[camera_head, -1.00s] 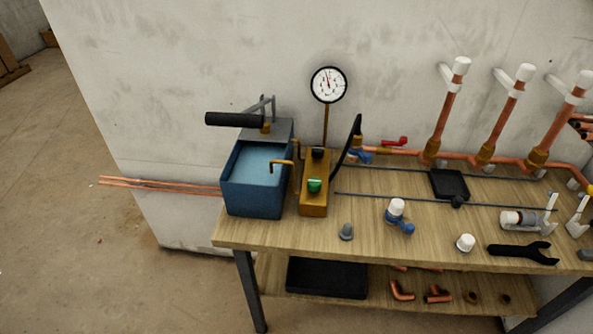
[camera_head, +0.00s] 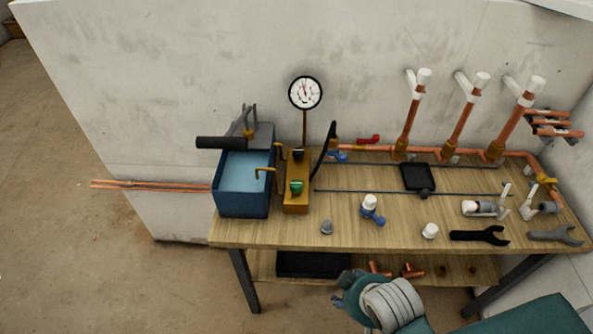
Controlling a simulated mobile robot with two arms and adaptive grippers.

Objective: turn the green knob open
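The green knob (camera_head: 296,187) sits on the front of a brass-coloured block (camera_head: 296,205) on the workbench, just right of a blue water tank (camera_head: 240,199). A dark knob (camera_head: 298,154) is higher on the same block. A round white pressure gauge (camera_head: 305,92) stands on a stem behind it. The knob is too small to tell how far it is turned. Part of my arm shows at the lower right, in front of the bench and well away from the knob.
The wooden bench (camera_head: 285,238) holds a blue valve with a white cap (camera_head: 371,210), a white cap (camera_head: 430,231), a grey fitting (camera_head: 327,227) and a black wrench (camera_head: 480,236). Copper pipes rise at the back right. Copper rods (camera_head: 150,185) jut left of the tank.

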